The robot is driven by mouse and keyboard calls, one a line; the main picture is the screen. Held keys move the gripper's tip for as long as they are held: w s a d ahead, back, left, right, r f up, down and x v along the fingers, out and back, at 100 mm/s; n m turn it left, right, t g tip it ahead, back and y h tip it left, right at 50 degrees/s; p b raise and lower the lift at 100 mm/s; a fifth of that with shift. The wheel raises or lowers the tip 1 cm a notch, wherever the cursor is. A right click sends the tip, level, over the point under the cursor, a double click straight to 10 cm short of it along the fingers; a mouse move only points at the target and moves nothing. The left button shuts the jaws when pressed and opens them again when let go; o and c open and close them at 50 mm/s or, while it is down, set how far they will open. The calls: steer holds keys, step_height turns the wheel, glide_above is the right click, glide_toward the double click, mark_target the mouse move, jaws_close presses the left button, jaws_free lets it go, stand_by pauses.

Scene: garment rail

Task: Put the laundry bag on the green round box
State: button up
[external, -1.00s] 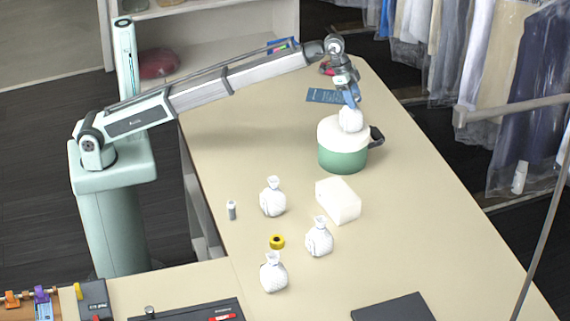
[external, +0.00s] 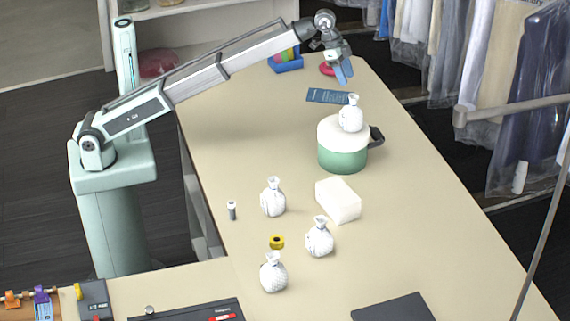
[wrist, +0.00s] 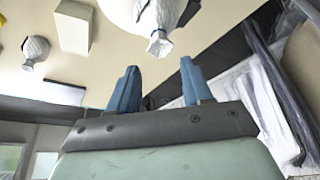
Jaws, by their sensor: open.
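A white laundry bag (external: 351,114) with a tied neck stands upright on the white top of the green round box (external: 342,155), which has a dark handle on its right side. My gripper (external: 343,78) is open and empty, above and slightly behind the bag, apart from it. In the wrist view the two blue fingers (wrist: 160,90) are spread wide, with the bag's neck (wrist: 159,42) beyond them. Several more white bags stand on the table, among them one left of the white block (external: 273,197), one in front of the block (external: 319,237) and one nearest the camera (external: 273,272).
A white block (external: 338,200) stands in front of the green box. A yellow tape roll (external: 277,242) and a small grey cylinder (external: 232,210) lie among the bags. A blue card (external: 327,96) lies behind the box. Hanging garments (external: 480,80) line the right.

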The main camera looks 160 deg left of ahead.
steer(key=shift+v, duration=1.45)
